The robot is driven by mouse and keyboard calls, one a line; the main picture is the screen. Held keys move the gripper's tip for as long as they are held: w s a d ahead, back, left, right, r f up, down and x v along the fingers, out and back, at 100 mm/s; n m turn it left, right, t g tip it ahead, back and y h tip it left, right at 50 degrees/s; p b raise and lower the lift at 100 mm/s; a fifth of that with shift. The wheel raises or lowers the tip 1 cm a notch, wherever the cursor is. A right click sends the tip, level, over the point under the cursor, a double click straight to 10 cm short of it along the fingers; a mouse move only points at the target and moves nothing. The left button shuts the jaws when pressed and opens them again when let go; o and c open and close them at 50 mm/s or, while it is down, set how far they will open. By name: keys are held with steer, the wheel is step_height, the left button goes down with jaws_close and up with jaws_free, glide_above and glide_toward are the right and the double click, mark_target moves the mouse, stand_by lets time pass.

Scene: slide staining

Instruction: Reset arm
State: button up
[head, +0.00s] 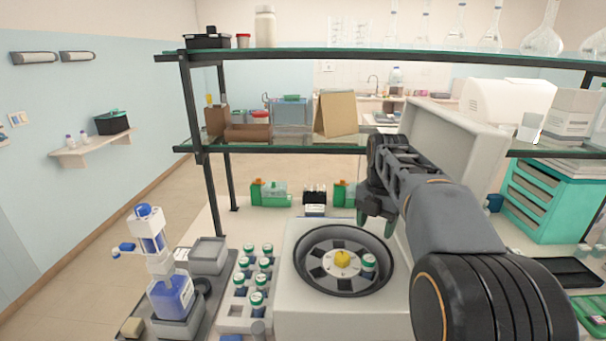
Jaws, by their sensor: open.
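My gripper (376,228) is at the end of my dark arm, which reaches in from the lower right. It hangs above the back right edge of the centrifuge (296,313), in front of its raised lid (455,130). Its jaws are open, and I see nothing held in them. The black round rotor (322,282) is exposed, with a yellow knob (342,259) at its middle. One green-and-white capped tube (369,263) sits in the right side of the rotor. My arm hides part of the centrifuge's right side.
A rack (234,312) of several capped tubes stands left of the centrifuge. Further left is a blue-liquid dispenser bottle (172,296) on a dark tray. A glass shelf (290,147) on black posts spans behind, and a teal drawer unit (545,203) stands at right.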

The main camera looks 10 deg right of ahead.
steer(key=s+a+r+m+t+p, duration=0.4)
steer(key=s+a+r+m+p, duration=0.25)
steer(key=m, duration=0.55)
steer(key=s+a+f+m+p, duration=0.1)
steer(key=s+m+p, duration=0.1)
steer(key=s+m, duration=0.3)
steer(key=s+a+f+m+t+p, duration=0.1)
steer(key=s+f+m+p, duration=0.1)
steer(key=s+m, duration=0.3)
steer(key=m, duration=0.4)
steer(key=shift+a+f+t, duration=0.2)
steer(key=shift+a+t, duration=0.1)
